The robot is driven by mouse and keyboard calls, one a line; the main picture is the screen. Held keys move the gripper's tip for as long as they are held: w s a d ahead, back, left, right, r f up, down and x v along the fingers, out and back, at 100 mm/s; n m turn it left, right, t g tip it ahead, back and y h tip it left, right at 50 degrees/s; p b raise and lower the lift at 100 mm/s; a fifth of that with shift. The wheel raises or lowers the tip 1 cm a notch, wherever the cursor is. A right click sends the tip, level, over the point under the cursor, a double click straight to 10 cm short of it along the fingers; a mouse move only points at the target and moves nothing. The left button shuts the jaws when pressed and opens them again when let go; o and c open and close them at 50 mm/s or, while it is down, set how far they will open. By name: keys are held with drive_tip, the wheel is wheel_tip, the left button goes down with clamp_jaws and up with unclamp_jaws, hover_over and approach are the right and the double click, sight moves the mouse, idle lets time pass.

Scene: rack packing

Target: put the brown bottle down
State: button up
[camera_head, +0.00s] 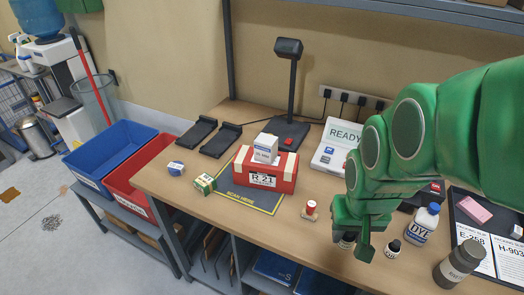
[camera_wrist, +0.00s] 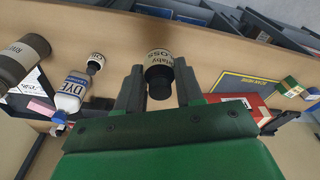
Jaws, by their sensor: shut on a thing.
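My gripper (camera_head: 352,232) is low over the front part of the workbench, right of the red box. In the wrist view its two fingers (camera_wrist: 158,78) are shut on the brown bottle (camera_wrist: 160,60), which has a dark cap and a cream label. In the head view the brown bottle (camera_head: 346,242) is mostly hidden behind the fingers, with only a dark part and some label showing. I cannot tell whether its base touches the bench top.
A small dark bottle (camera_head: 392,249), a white DYE bottle (camera_head: 422,224) and a grey-brown canister (camera_head: 458,263) stand close on the right. A stamp (camera_head: 310,209) is left of my gripper. The red R-21 box (camera_head: 265,172) stands on a dark mat (camera_head: 238,196). Bench (camera_head: 300,235) is bare front left.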

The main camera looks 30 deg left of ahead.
drive_tip(key=w+a+r, duration=0.1)
drive_tip(key=w+a, duration=0.1)
drive_tip(key=a, duration=1)
drive_tip(key=w+a+r, duration=0.2)
drive_tip(key=w+a, duration=0.1)
drive_tip(key=a, duration=0.8)
drive_tip(key=n, duration=0.1)
approach(205, 179)
drive_tip(key=shift+d+f, duration=0.4)
drive_tip(key=shift+w+a+f, duration=0.2)
drive_tip(key=shift+a+f, duration=0.05)
drive_tip(key=shift+f, duration=0.2)
drive_tip(key=shift+w+a+f, duration=0.15)
drive_tip(key=shift+a+f, duration=0.1)
drive_tip(key=shift+f, duration=0.15)
drive_tip(key=shift+a+f, duration=0.1)
drive_tip(key=shift+f, duration=1.45)
drive_tip(key=shift+f, duration=0.15)
